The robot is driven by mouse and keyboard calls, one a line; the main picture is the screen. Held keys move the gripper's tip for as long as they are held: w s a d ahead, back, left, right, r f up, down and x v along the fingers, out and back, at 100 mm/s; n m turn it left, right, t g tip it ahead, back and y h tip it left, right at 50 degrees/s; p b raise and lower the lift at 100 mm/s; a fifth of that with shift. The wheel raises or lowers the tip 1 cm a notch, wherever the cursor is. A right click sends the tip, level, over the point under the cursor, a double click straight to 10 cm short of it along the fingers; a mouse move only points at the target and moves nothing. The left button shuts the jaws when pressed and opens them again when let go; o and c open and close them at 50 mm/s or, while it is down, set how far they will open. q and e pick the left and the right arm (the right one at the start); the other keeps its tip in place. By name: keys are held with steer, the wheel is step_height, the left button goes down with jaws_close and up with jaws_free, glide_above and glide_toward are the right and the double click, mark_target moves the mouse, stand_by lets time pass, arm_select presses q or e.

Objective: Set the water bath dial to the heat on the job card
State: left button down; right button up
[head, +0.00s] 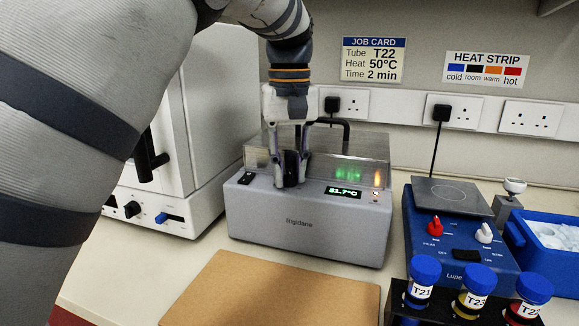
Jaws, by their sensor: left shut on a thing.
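The water bath (310,232), a grey box marked Rigidane with a clear lid, stands on the bench at the centre. Its small green display (343,192) seems to read 31.7°C or 51.7°C; the first digit is unclear. My left gripper (291,182) points down at the top front of the bath, left of the display. It is shut on the dark dial (291,170), which its fingers mostly hide. The job card (373,60) on the wall says tube T22, heat 50°C, time 2 min. My right gripper is out of view.
A blue mixer (458,250) with a red and a white knob stands to the right. Blue-capped tubes (472,290) fill a rack at the front right. A white cabinet (205,110) stands left. A brown board (270,295) lies clear in front.

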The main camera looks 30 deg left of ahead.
mark_target(289, 171)
arm_select(q)
steer(key=shift+r+m, duration=0.1)
steer(key=shift+m, duration=2.5)
steer(key=c, duration=1.4)
jaws_free()
steer(key=shift+o, duration=0.2)
step_height(289, 171, up, 12)
